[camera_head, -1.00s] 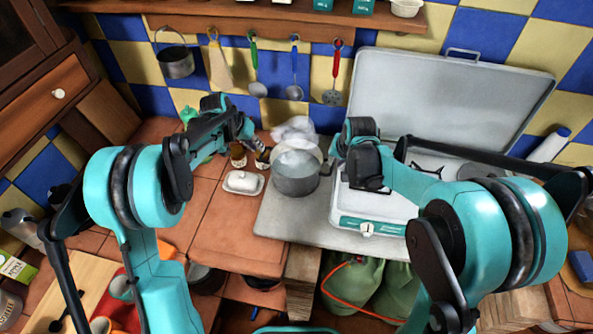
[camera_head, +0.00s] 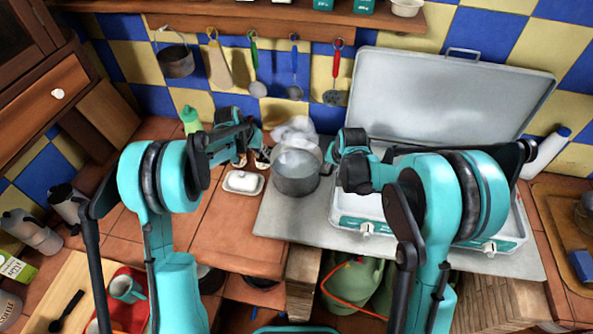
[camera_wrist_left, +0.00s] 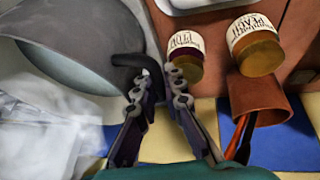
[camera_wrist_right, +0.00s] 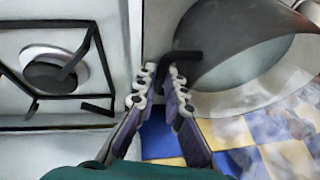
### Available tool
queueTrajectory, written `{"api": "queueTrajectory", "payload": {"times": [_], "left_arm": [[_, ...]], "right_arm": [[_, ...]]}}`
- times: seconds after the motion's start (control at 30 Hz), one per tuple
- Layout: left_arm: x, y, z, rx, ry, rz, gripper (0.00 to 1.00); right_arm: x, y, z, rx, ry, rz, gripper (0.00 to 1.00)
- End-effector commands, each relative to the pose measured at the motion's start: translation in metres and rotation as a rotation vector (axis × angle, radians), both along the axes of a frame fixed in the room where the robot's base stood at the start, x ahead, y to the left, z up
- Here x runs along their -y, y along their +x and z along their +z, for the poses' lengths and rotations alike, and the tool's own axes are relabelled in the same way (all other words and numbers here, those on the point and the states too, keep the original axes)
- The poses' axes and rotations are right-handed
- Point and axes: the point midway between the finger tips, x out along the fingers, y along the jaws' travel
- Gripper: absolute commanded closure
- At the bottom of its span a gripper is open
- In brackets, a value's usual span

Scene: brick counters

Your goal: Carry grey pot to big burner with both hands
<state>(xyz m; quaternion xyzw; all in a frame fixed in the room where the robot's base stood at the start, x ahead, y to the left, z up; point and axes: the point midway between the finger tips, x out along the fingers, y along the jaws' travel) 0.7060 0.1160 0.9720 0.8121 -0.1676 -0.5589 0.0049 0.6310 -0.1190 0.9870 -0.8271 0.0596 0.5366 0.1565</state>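The grey pot (camera_head: 297,178) stands on the grey counter slab, left of the camping stove, with steam above it. My left gripper (camera_head: 262,150) is at its back left. In the left wrist view, the fingertips (camera_wrist_left: 164,75) are a little apart around the end of a black pot handle (camera_wrist_left: 130,62). My right gripper (camera_head: 332,158) is at the pot's right side. In the right wrist view, its fingertips (camera_wrist_right: 160,75) are a little apart at the other black handle (camera_wrist_right: 184,60). A burner (camera_wrist_right: 55,72) shows on the stove; my right arm hides much of the stove top in the head view.
The open stove lid (camera_head: 440,95) rises at the back right. A white butter dish (camera_head: 243,182) sits left of the pot. Small jars (camera_wrist_left: 256,45) stand near my left gripper. Utensils hang on the tiled wall behind.

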Motion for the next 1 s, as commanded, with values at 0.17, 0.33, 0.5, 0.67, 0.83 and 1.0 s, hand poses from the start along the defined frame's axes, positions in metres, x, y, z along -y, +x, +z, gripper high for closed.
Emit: {"api": "queueTrajectory", "payload": {"times": [0.17,0.33,0.5,0.67,0.83,1.0], "left_arm": [[0.000,0.000,0.000,0.000,0.000,0.000,1.00],[0.000,0.000,0.002,0.001,0.000,0.000,1.00],[0.000,0.000,0.006,0.001,0.000,0.000,1.00],[0.000,0.000,0.016,0.001,0.000,0.000,1.00],[0.000,0.000,0.030,0.002,-0.001,0.000,1.00],[0.000,0.000,0.044,0.002,-0.001,0.001,1.00]], "right_arm": [[0.000,0.000,0.000,0.000,0.000,0.000,1.00],[0.000,0.000,0.002,0.002,0.000,0.000,1.00],[0.000,0.000,0.006,0.001,0.001,0.000,1.00],[0.000,0.000,0.016,0.002,0.000,0.000,1.00],[0.000,0.000,0.030,0.001,0.000,0.000,1.00],[0.000,0.000,0.044,0.002,-0.001,0.000,1.00]]}}
